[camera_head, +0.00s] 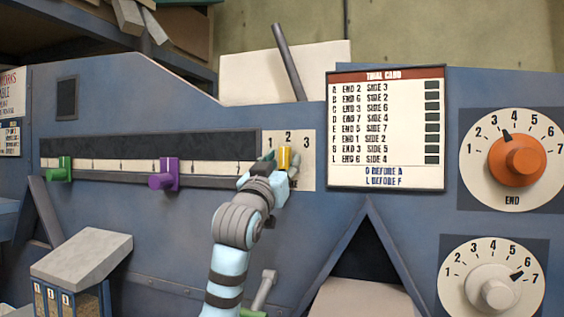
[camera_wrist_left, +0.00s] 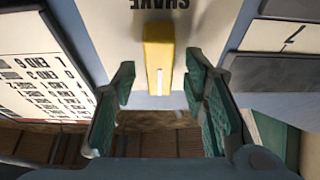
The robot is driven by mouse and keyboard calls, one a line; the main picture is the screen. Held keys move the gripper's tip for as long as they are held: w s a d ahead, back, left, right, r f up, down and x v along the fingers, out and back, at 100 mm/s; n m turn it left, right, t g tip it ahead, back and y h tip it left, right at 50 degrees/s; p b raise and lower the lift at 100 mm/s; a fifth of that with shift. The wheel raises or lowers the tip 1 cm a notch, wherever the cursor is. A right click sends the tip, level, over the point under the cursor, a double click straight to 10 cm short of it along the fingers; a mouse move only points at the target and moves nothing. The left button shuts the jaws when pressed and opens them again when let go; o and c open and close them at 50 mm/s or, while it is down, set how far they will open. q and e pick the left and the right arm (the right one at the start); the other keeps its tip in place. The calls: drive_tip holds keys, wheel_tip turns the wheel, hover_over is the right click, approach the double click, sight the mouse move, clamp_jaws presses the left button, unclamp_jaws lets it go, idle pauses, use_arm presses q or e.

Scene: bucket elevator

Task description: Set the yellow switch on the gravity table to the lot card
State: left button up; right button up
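The yellow switch (camera_head: 285,158) sits on a pale plate (camera_head: 305,172) marked 1, 2, 3; it stands upright below the 2. In the left wrist view the yellow switch (camera_wrist_left: 158,50) has a white line on its end, and upside-down lettering "SHAKE" shows beyond it. My left gripper (camera_head: 270,168) is at the switch. It is open, with the green-padded fingers (camera_wrist_left: 158,88) on either side and a gap at each side. A board headed "TRIAL CARD" (camera_head: 385,130) lists END and SIDE numbers by letter; no card labelled as the lot card is readable. My right gripper is out of view.
Green (camera_head: 60,170) and purple (camera_head: 164,175) sliders sit on a long scale at left. A grey sloped box (camera_head: 82,255) stands below them.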

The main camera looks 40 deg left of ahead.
use_arm(q)
drive_tip(key=shift+w, duration=0.1)
clamp_jaws()
drive_tip(key=shift+n+y, duration=0.3)
drive_tip(key=shift+n, duration=0.3)
drive_tip(key=n+g+y, duration=0.1)
drive_tip(key=n, duration=0.1)
drive_tip(key=n+y, duration=0.1)
drive_tip(key=n, duration=0.2)
drive_tip(key=shift+d+g, duration=0.1)
drive_tip(key=shift+g, duration=0.3)
drive_tip(key=shift+n+g+y, duration=0.55)
drive_tip(key=shift+n, duration=1.05)
drive_tip(key=shift+n+g+y, duration=0.55)
drive_tip(key=shift+n, duration=1.05)
unclamp_jaws()
